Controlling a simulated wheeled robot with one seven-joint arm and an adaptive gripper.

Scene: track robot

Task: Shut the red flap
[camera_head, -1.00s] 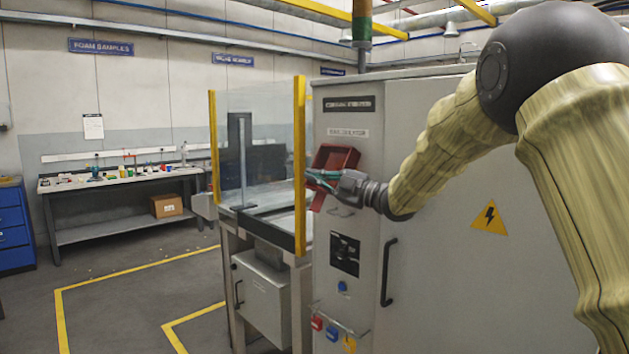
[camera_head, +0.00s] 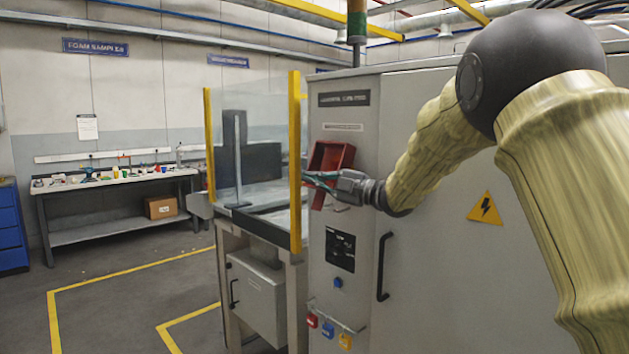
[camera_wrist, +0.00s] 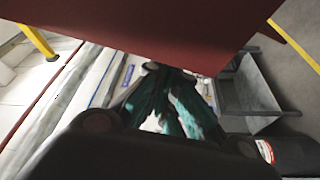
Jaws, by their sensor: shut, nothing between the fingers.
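The red flap and its red box (camera_head: 331,157) are on the narrow front face of the grey cabinet, below two label plates. In the head view the box looks open, with a dark inside. My gripper (camera_head: 310,179) is in front of its lower part, fingers pointing left, and hides some of it. In the wrist view a dark red panel (camera_wrist: 150,28) fills the top, close beyond the fingers (camera_wrist: 165,105). The fingers are together and hold nothing. I cannot tell whether they touch the red panel.
The grey cabinet (camera_head: 440,260) has a black handle (camera_head: 384,266) and a yellow warning triangle. A yellow post (camera_head: 295,160) and clear panel stand just left of the gripper. Padlocks (camera_head: 328,329) hang low on the cabinet. A workbench (camera_head: 120,182) stands far left; the floor between is clear.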

